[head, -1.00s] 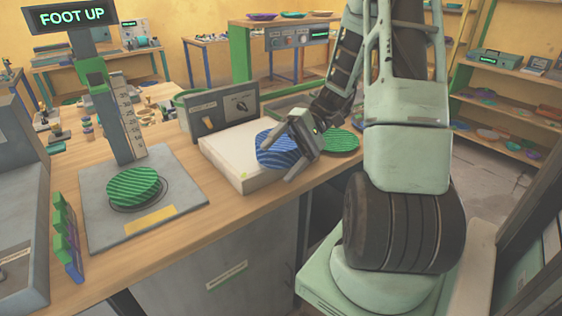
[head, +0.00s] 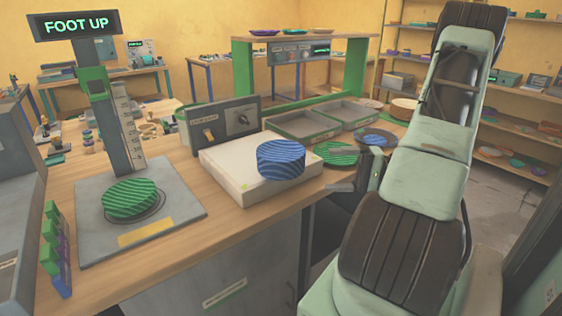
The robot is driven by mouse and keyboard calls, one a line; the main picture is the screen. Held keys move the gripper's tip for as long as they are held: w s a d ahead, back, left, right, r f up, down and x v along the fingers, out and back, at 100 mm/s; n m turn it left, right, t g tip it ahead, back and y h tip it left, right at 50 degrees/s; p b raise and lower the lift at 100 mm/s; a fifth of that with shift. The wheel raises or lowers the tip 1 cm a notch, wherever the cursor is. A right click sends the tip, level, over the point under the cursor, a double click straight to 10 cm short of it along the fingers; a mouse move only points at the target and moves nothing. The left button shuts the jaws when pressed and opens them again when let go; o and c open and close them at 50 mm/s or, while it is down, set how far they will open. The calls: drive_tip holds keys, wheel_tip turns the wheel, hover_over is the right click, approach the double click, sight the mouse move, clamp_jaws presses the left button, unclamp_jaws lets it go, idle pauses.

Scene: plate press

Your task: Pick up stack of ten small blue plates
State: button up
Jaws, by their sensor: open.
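A tall stack of small blue plates (head: 282,161) stands upright on the front right part of a white slab (head: 225,180). The plates are too fine to count. My gripper (head: 352,182) is to the right of the stack and clear of it, low by the table's front edge. It is open, and its fingers are small and partly hidden by my arm.
Green plates (head: 336,153) lie on the table right of the slab. Another green stack (head: 129,199) rests on the press base (head: 90,240) under the raised column. A control box (head: 222,124) and grey trays (head: 302,126) stand behind the slab.

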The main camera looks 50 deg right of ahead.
sight(296, 171)
drive_tip(key=p+x, duration=0.1)
drive_tip(key=x, duration=0.6)
drive_tip(key=shift+p+x, duration=0.6)
drive_tip(key=shift+x, duration=2.15)
drive_tip(key=shift+s+a, duration=0.1)
drive_tip(key=c, duration=1.5)
